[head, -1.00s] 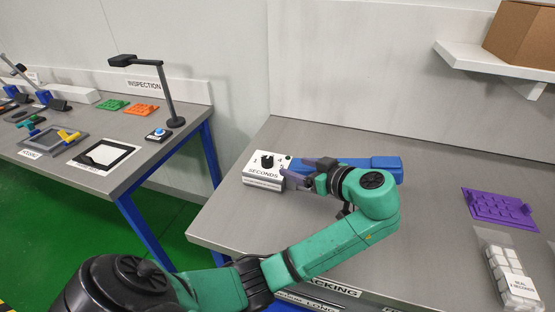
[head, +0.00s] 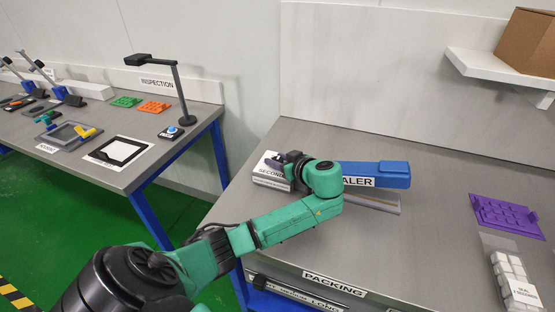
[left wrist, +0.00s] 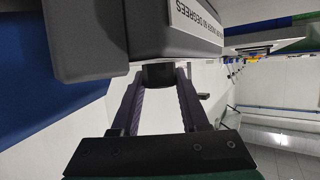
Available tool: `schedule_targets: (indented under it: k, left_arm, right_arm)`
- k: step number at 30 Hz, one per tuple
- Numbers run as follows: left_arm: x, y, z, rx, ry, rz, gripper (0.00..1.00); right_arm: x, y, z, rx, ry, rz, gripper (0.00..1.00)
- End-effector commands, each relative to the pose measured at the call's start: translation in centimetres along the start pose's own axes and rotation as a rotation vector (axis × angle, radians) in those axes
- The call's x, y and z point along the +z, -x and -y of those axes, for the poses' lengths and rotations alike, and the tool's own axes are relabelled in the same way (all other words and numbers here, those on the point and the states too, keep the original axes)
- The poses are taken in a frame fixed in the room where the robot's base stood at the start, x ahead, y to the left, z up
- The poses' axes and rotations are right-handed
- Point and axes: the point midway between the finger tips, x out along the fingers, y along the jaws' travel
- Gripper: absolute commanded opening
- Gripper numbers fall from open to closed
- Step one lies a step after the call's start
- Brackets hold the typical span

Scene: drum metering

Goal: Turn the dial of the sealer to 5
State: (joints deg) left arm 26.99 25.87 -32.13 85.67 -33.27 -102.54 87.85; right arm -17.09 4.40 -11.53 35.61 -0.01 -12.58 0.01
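The sealer's white control box (head: 270,181) sits at the left end of the blue sealer arm (head: 385,174) on the packing table. My left gripper (head: 278,160) is over the box top in the head view and hides the dial and most numbers there. In the left wrist view the two purple-grey fingers (left wrist: 160,85) lie on either side of the black dial (left wrist: 158,76), with no clear gap, so they look shut on it. The dial's pointer and setting cannot be read. My right gripper is not in view.
A purple tray (head: 507,214) and a bag of white blocks (head: 514,278) lie on the right of the table. A shelf (head: 490,72) holds a cardboard box (head: 528,40). The inspection table (head: 135,172) stands at the left. The table's middle right is clear.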

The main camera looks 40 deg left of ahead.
Motion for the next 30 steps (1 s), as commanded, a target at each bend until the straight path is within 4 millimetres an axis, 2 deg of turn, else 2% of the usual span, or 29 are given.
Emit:
schedule_targets:
  k: [1, 3, 17, 30]
  left_arm:
    - [0.00, 0.02, -0.01, 0.001, 0.000, 0.000, 0.21]
    - [-0.01, 0.03, -0.02, 0.001, 0.000, 0.000, 0.00]
    - [0.06, 0.01, 0.05, 0.077, -0.031, 0.000, 0.00]
    - [0.03, 0.01, 0.13, 0.402, -0.165, -0.002, 0.00]
  right_arm:
    - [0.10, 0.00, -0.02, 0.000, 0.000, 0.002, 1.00]
    - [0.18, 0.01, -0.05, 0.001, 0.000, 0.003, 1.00]
    - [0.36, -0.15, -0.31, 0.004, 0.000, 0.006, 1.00]
    - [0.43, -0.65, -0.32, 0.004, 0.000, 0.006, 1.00]
